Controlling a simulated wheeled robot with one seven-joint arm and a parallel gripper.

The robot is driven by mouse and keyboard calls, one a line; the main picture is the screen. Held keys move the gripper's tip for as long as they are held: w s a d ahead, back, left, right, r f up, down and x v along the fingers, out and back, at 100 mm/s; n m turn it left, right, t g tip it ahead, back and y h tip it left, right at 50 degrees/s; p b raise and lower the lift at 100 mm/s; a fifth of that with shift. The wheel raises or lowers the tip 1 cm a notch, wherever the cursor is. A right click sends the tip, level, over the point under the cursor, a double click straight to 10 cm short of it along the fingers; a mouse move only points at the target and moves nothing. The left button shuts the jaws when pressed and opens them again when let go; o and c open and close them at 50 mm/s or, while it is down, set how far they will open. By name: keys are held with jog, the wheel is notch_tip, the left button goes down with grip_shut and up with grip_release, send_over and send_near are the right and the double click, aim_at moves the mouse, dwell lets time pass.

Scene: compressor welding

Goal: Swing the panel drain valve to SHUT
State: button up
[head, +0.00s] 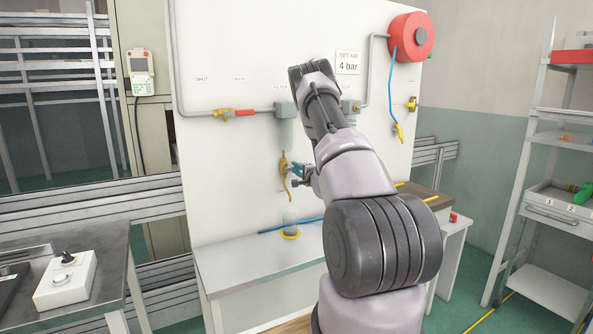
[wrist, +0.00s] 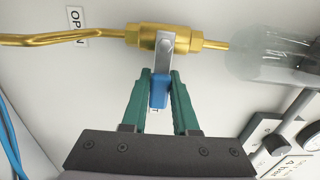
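The panel drain valve is a brass body (wrist: 165,38) with a short lever that has a grey metal root and a blue grip (wrist: 159,92). In the head view the brass valve (head: 283,166) sits low on the white panel, and its blue lever points sideways to the right. In the head view my arm partly hides the gripper.
A clear bowl (wrist: 275,62) adjoins the drain valve. A gauge or regulator unit (wrist: 285,135) is close at lower right in the wrist view. A bench (head: 235,272) runs below the panel.

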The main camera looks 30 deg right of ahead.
jog(key=o, duration=0.4)
jog(key=shift+s, duration=0.1)
jog(key=s, duration=1)
jog(key=shift+s+d, duration=0.15)
jog(key=shift+s, duration=0.2)
